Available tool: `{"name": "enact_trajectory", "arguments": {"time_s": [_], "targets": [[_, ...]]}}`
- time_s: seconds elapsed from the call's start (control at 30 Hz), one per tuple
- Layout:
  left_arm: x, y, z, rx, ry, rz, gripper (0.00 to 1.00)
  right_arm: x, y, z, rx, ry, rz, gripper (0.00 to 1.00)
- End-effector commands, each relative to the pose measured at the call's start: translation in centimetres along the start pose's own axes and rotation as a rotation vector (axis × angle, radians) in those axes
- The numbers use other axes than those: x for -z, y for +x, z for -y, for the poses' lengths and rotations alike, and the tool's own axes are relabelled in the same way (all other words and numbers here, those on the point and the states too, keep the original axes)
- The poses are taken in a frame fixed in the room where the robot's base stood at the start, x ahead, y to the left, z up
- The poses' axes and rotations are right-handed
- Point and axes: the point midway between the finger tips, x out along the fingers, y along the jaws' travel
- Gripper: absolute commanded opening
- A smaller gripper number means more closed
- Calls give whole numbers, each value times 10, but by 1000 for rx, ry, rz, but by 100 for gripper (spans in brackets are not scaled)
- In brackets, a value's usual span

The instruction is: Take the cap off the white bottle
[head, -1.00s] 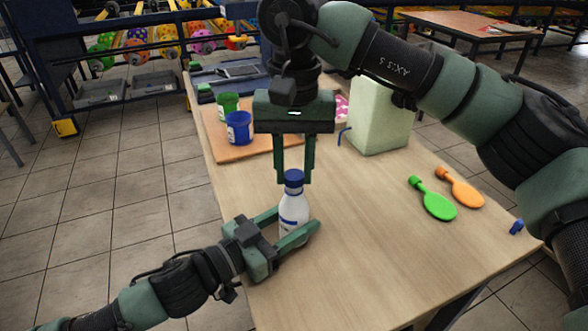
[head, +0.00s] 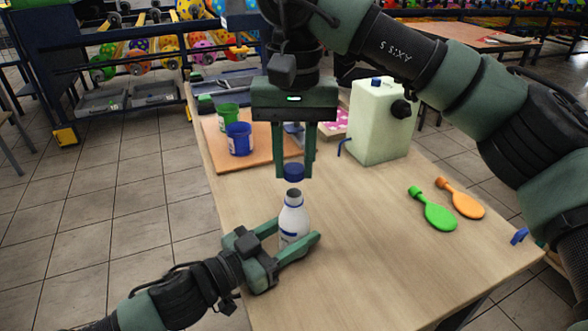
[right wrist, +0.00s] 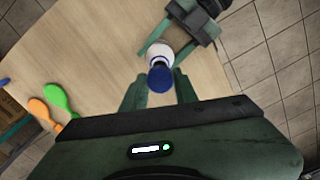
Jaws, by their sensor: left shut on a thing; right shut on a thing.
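The white bottle (head: 292,221) stands upright on the table with its dark neck opening showing. My left gripper (head: 296,243) is shut around the bottle's body from the left; the bottle also shows in the right wrist view (right wrist: 160,51). The blue cap (head: 294,173) is off the bottle, a little above its mouth, with a gap between them. My right gripper (head: 294,168) points down from above and is shut on the cap. In the right wrist view the cap (right wrist: 160,78) sits between the fingertips and hides part of the bottle.
A green cup (head: 228,116) and a blue cup (head: 239,139) stand on an orange-brown board at the back left. A pale canister (head: 378,125) stands behind. The table's front middle is clear.

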Motion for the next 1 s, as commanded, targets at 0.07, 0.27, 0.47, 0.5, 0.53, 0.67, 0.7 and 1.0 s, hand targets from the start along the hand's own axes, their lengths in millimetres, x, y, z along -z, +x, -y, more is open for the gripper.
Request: {"name": "enact_trajectory", "arguments": {"time_s": [0.07, 0.27, 0.47, 0.5, 0.53, 0.67, 0.7, 1.0], "targets": [[0, 0, 0, 0, 0, 0, 0, 0, -11, 1, 1, 0, -2, 0], [0, 0, 0, 0, 0, 0, 0, 0, -18, 0, 0, -1, 0, 0], [0, 0, 0, 0, 0, 0, 74, 0, -18, 0, 0, -1, 0, 0], [0, 0, 0, 0, 0, 0, 74, 0, -18, 0, 0, -1, 0, 0], [0, 0, 0, 0, 0, 0, 74, 0, -18, 0, 0, -1, 0, 0], [0, 0, 0, 0, 0, 0, 74, 0, -18, 0, 0, 0, 0, 0], [0, 0, 0, 0, 0, 0, 74, 0, -18, 0, 0, 0, 0, 0], [-2, -28, 0, 2, -2, 5, 74, 0, -17, 0, 0, 0, 0, 0]]}}
